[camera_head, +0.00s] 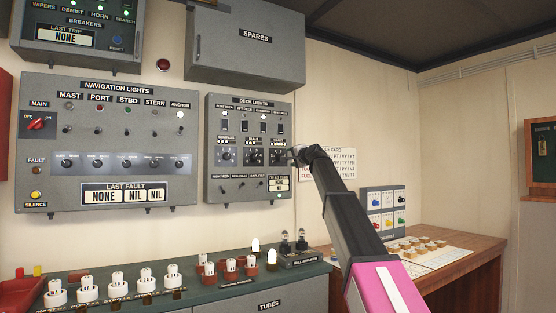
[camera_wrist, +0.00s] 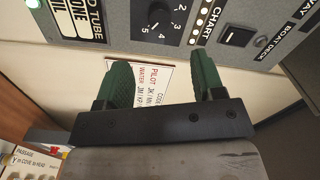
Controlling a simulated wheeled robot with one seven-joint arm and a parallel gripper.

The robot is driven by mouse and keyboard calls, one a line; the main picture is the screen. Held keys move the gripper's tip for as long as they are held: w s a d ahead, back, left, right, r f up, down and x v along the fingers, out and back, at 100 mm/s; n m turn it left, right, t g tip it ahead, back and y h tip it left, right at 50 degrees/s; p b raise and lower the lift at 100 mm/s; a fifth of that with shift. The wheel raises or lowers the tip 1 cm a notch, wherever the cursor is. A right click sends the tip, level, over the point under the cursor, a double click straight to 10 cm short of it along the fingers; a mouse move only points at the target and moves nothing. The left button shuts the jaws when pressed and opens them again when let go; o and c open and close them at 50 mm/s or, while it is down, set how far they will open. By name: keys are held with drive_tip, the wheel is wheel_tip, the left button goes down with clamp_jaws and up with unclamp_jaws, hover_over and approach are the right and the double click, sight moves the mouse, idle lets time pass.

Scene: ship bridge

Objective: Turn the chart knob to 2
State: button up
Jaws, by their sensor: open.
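The chart knob (camera_wrist: 158,18) is a dark round knob on the grey deck lights panel (camera_head: 213,170). In the head view the knob (camera_head: 278,156) is the rightmost of three dials. My gripper (camera_wrist: 163,72) is open and empty, its two green fingers spread below the knob in the wrist view and apart from it. In the head view my gripper (camera_head: 298,156) is at the panel's right edge.
The navigation lights panel (camera_head: 110,95) is to the left and the spares cabinet (camera_head: 245,45) above. A switch (camera_wrist: 238,37) and a row of small lights sit beside the chart knob. A white paper card (camera_head: 340,162) hangs on the wall behind my arm. A wooden desk (camera_head: 480,240) stands at right.

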drive_tip(key=x, duration=1)
drive_tip(key=shift+w, duration=0.3)
drive_tip(key=shift+a, duration=0.15)
drive_tip(key=c, duration=0.9)
